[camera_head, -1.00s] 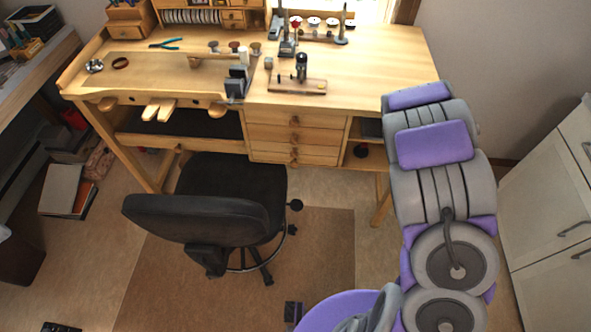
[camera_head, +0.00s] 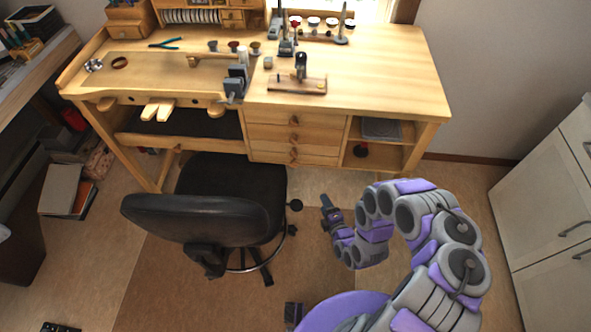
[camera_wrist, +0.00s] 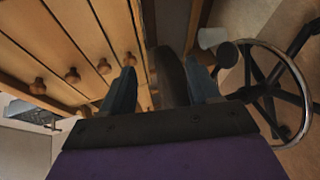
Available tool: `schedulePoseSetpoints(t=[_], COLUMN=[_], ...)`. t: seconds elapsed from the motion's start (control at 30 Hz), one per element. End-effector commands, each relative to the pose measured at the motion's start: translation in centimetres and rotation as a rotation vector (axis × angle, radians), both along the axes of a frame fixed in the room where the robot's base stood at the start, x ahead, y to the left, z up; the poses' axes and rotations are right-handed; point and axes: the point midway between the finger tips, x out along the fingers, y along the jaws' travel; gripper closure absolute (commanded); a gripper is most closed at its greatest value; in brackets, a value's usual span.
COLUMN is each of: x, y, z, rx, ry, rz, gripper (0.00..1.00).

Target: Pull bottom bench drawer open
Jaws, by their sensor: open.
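The wooden bench (camera_head: 390,75) has a stack of drawers with round knobs at its middle. The bottom drawer (camera_head: 318,159) is the lowest front, flush with those above; its knob (camera_head: 293,155) faces me. In the wrist view the drawers appear turned sideways, with the bottom drawer's knob (camera_wrist: 128,58) just beyond my left finger. My gripper (camera_head: 327,205) is low in front of the bench, right of the chair and below the drawers. In the wrist view its fingers (camera_wrist: 160,82) are apart, with no knob between them.
A black office chair (camera_head: 205,215) stands close to the left of my gripper. Its dark part and wheeled base (camera_wrist: 275,90) fill the right of the wrist view. Open shelves (camera_head: 378,145) are right of the drawers. White cabinets (camera_head: 550,200) stand at the right.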

Motion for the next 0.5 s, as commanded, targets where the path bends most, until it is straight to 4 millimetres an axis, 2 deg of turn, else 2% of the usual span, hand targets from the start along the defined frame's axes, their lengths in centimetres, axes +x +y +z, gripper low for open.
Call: schedulePoseSetpoints(t=[0.03,0.2,0.5], x=[-0.8,-2.0,-2.3], y=[1.6,4.8,6.2], z=[0.2,2.0,3.3], rx=[0.033,0.094,0.122], ry=[-0.043,-0.170,-0.234], rz=[-0.001,-0.021,-0.042], gripper=[0.39,0.39,0.39])
